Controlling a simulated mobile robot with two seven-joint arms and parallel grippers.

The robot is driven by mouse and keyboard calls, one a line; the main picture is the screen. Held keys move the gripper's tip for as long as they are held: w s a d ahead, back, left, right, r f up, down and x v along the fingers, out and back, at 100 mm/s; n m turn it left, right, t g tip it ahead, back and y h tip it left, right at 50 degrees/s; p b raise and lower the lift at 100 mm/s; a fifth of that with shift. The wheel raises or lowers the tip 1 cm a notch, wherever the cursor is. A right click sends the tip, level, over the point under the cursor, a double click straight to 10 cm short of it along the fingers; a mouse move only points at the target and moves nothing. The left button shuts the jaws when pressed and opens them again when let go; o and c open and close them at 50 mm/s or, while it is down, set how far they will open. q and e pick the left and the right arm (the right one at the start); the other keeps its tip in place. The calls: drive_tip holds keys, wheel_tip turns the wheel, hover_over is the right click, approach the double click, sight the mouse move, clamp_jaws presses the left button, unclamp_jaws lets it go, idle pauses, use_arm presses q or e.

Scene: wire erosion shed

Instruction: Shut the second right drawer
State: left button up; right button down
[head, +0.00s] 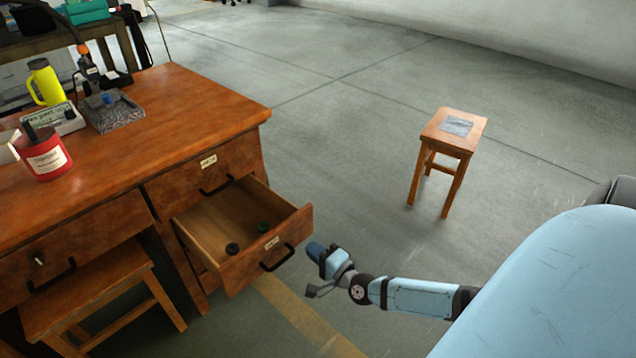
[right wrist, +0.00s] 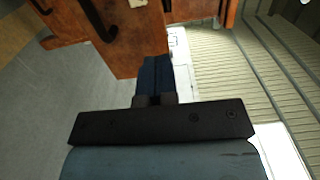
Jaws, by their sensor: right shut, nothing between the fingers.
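The second right drawer (head: 245,230) of the wooden desk is pulled out, with its inside showing. It has a dark bar handle (head: 277,258) and a small label on its front. In the right wrist view the dark blue fingers (right wrist: 153,78) are together, by the edge of the wooden front (right wrist: 125,45). My left gripper is not in view.
The drawer above (head: 205,165) is closed. The desk top (head: 170,120) carries a red tin (head: 45,158), a yellow bottle (head: 46,82) and a grey tray (head: 113,112). A stool (head: 75,295) stands under the desk, and another stool (head: 452,135) stands on open floor at the right.

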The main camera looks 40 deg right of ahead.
sight(285, 228)
drive_tip(key=w, duration=0.2)
drive_tip(key=w+b, duration=0.1)
drive_tip(key=w, duration=0.2)
drive_tip(key=w+b, duration=0.1)
drive_tip(key=w, duration=0.2)
drive_tip(key=shift+a+f, duration=0.15)
drive_tip(key=shift+a, duration=0.15)
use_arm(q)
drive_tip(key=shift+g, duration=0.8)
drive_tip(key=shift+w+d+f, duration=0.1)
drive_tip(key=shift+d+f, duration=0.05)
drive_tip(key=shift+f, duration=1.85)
use_arm(e)
drive_tip(key=shift+w, duration=0.55)
